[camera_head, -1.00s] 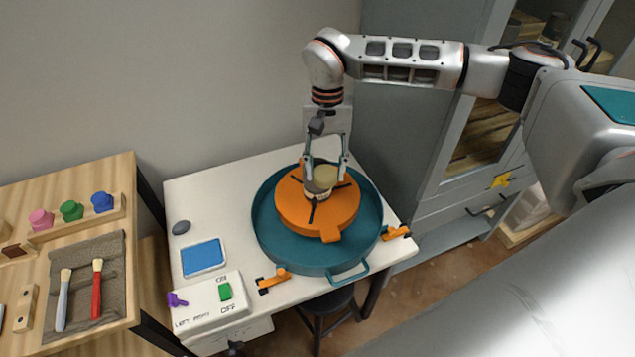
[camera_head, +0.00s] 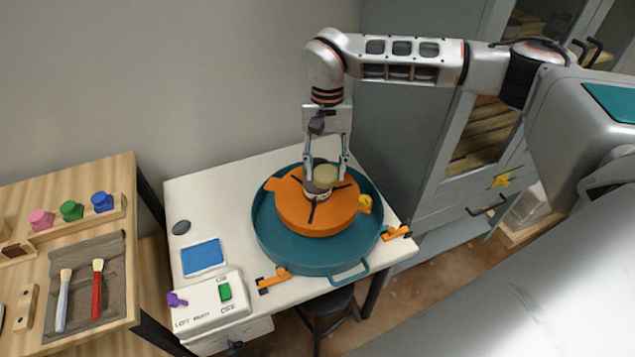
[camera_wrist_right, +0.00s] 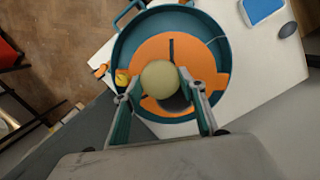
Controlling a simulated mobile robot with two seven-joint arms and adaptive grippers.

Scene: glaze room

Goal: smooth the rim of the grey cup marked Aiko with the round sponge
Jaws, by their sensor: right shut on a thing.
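My right gripper (camera_head: 326,172) is shut on the round yellow-green sponge (camera_head: 328,175). It holds the sponge over the cup (camera_head: 316,192), which stands on the orange wheel head (camera_head: 300,222). The sponge appears to be at the cup's rim, but exact contact cannot be told. The right wrist view shows the sponge (camera_wrist_right: 160,77) between the fingertips (camera_wrist_right: 160,90), with part of the dark cup mouth (camera_wrist_right: 177,102) beside it. The name on the cup cannot be read. My left gripper is not in view.
A teal basin (camera_head: 292,257) surrounds the wheel head on the white table (camera_head: 220,170). A small yellow object (camera_head: 365,205) shows at the wheel head's right edge. A control box (camera_head: 205,308) and blue pad (camera_head: 203,256) are at left. A grey cabinet (camera_head: 400,130) stands behind at right.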

